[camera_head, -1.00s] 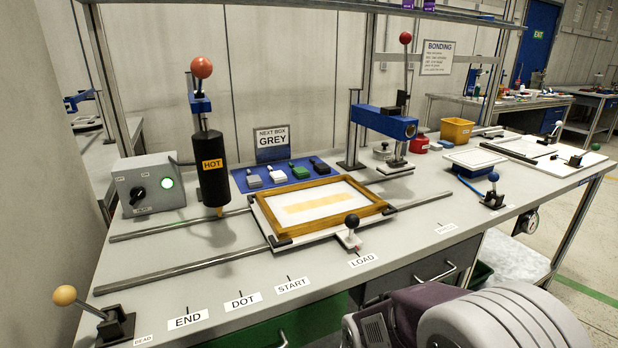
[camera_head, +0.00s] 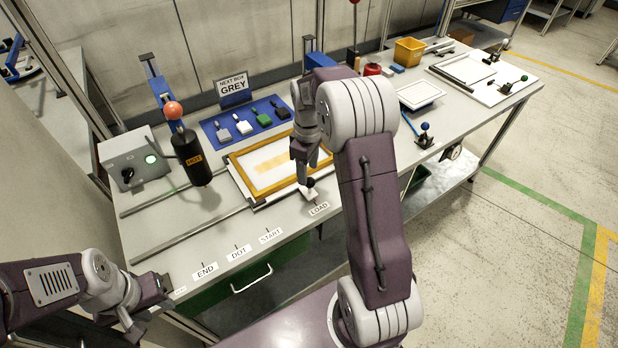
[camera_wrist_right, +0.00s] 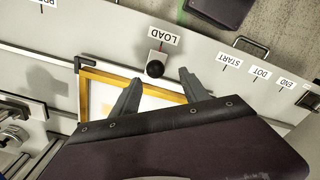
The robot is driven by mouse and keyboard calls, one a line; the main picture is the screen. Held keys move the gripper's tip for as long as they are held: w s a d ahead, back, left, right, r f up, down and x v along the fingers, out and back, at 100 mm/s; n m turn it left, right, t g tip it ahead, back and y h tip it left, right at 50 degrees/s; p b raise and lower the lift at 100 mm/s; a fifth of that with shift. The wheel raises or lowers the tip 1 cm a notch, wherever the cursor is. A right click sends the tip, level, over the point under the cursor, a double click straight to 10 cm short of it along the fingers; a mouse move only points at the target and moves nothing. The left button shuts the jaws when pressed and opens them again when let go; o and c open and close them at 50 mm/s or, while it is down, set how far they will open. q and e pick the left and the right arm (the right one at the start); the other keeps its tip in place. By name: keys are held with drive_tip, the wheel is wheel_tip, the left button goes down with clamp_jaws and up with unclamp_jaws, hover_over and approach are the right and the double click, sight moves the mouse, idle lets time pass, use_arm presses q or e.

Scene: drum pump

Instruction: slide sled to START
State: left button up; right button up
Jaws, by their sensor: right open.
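The sled, a white plate carrying a wooden frame (camera_head: 250,184), lies on two grey rails at the LOAD label (camera_head: 319,209). Its black ball knob (camera_head: 310,182) stands on a small white block at the front edge; it also shows in the right wrist view (camera_wrist_right: 155,69). The START label (camera_head: 271,235) is to the left of LOAD on the table's front edge. My right gripper (camera_wrist_right: 158,90) is open above the frame, with the knob just beyond and between its fingertips, not gripped. My left gripper (camera_head: 163,292) is by the table's front left corner; its jaws are unclear.
A black HOT cylinder (camera_head: 193,160) with a red ball hangs over the rails' left part. A grey switch box (camera_head: 135,160) stands at the left. A blue mat (camera_head: 222,136) with several small blocks lies behind the frame. The rails' left stretch looks clear.

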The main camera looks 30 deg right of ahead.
sight(309, 186)
drive_tip(key=shift+w+d+n, duration=0.3)
drive_tip(key=shift+d, duration=0.15)
wheel_tip(309, 186, down, 9)
drive_tip(key=shift+s+a+r, duration=0.1)
clamp_jaws()
idle(1.4)
